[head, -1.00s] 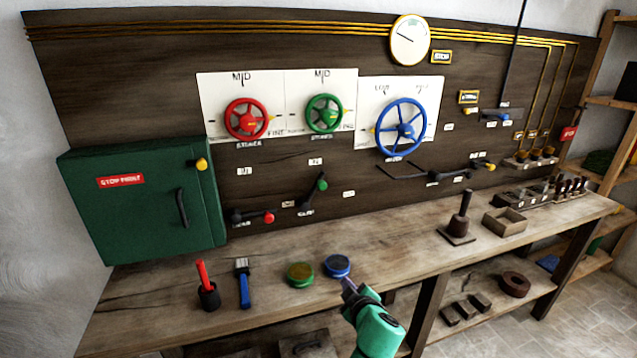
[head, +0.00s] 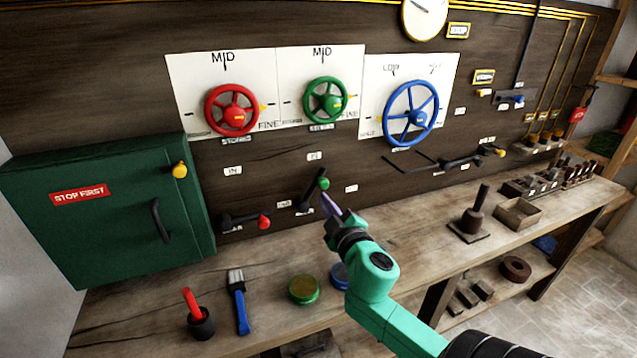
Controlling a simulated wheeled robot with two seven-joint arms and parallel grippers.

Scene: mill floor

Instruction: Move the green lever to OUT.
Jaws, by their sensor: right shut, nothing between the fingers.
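The green lever (head: 313,190) is mounted low on the dark wall panel, below the green handwheel. Its dark arm slants up to the right and ends in a green knob. Small white labels sit around it: one above (head: 314,156), one to its right (head: 351,188) and one to its left; their print is too small to read surely. My right gripper (head: 329,204) is shut and empty. In the picture its purple fingertips lie just below and right of the green knob; whether they touch the lever I cannot tell. My left gripper is out of view.
A red-knobbed lever (head: 246,221) is just left of the green one. A green cabinet (head: 105,215) stands further left. On the bench are a red-handled tool in a cup (head: 201,320), a blue brush (head: 238,305), a green tin (head: 304,290) and a blue tin (head: 339,275), partly hidden.

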